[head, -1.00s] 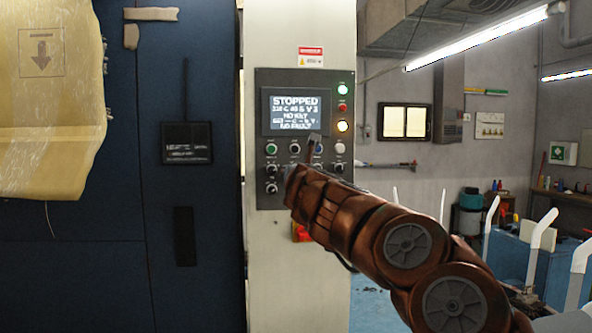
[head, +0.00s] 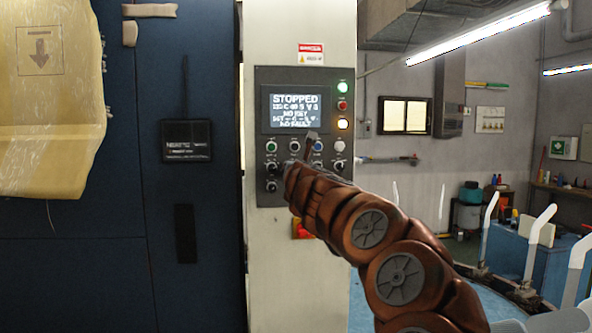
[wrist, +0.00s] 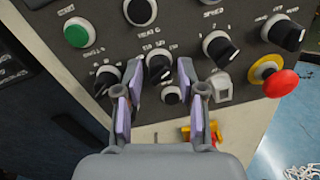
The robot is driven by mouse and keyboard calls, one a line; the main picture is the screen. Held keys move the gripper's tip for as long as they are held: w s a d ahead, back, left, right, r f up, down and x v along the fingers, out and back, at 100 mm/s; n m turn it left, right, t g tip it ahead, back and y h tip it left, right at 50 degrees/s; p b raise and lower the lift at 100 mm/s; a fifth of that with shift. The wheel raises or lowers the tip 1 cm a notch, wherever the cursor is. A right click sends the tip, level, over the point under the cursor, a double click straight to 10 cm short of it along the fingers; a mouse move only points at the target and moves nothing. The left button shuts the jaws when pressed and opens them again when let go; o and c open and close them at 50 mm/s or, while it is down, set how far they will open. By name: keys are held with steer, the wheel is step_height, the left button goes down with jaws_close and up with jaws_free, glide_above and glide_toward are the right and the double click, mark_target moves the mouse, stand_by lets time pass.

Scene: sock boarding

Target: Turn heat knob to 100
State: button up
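The control panel (head: 262,100) stands ahead on a pale column. Its screen (head: 295,112) reads STOPPED, with NO FAULT at the bottom; the temperature line is too blurred to read surely. In the wrist view a black knob with a pale pointer (wrist: 157,66) sits below a label that seems to read HEAT C. My gripper (wrist: 160,72) is open, with its purple-padded fingers on either side of this knob. Gaps show between pads and knob, so I see no clear contact. In the head view my copper arm hides most of the gripper and the panel's lower right.
A dark blue machine door (head: 195,250) is left of the column.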

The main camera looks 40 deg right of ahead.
jaws_close()
steer(key=shift+a+n, duration=0.1)
steer(key=shift+n, duration=0.4)
steer(key=n+p, duration=0.2)
steer(key=n, duration=0.9)
steer(key=n+t+p, duration=0.1)
steer(key=n+p, duration=0.1)
steer(key=n, duration=1)
steer(key=shift+f+n+y, duration=0.15)
steer(key=shift+n+y, duration=0.15)
steer(key=shift+y, duration=0.1)
stand_by(0.3)
steer(key=shift+o, duration=1.5)
jaws_free()
